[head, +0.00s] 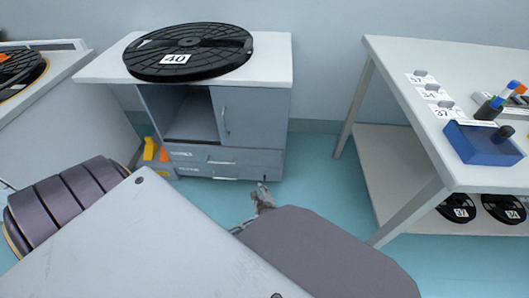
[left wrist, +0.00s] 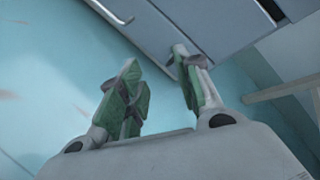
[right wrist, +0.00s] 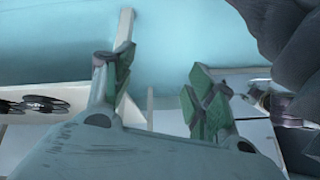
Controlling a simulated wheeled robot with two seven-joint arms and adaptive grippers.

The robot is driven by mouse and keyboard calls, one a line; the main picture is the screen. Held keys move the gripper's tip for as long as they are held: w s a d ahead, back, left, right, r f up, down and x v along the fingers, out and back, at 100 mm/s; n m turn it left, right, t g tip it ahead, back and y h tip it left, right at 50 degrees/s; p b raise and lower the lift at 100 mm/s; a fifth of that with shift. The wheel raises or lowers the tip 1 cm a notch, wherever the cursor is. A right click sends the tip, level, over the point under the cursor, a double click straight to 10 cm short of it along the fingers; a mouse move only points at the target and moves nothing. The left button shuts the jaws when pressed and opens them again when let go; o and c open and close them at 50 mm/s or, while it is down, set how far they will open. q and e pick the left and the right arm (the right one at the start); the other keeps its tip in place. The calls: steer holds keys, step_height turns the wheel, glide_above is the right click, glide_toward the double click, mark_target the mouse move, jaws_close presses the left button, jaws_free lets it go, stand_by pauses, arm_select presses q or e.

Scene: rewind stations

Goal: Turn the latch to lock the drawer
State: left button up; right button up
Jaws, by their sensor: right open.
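The grey cabinet (head: 266,120) stands at the back, with two drawer fronts (head: 215,161) low down, each with a bar handle; both look shut. A small dark piece (head: 264,179), perhaps the latch, shows by the lower drawer's right end. A dark fitting (left wrist: 272,10) on the grey front also shows in the left wrist view; its turn cannot be told. My left gripper (head: 263,197) is just in front of and below the drawers' right end. In the left wrist view its fingers (left wrist: 160,80) are apart and empty. My right gripper (right wrist: 155,85) is open and empty, away from the cabinet.
A black reel labelled 40 (head: 188,54) lies on the cabinet top (head: 272,62). Yellow and orange pieces (head: 151,149) sit left of the drawers. Blue floor lies between.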

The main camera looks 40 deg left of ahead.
arm_select(q)
steer(key=w+a+f+m+t+h, duration=0.1)
steer(key=w+f+m+t, duration=0.2)
steer(key=f+m, duration=0.5)
steer(key=m, duration=0.5)
steer(key=shift+w+a+t, duration=0.25)
steer(key=shift+w+t, duration=0.1)
steer(key=shift+t, duration=0.05)
arm_select(e)
steer(key=shift+m+t+y, duration=0.3)
steer(key=shift+t+y, duration=0.2)
steer(key=shift+y, duration=0.2)
steer(key=a+f, duration=0.2)
steer(key=f, duration=0.1)
steer(key=shift+s+a, duration=0.3)
steer(key=shift+a, duration=0.05)
arm_select(q)
steer(key=shift+f, duration=0.1)
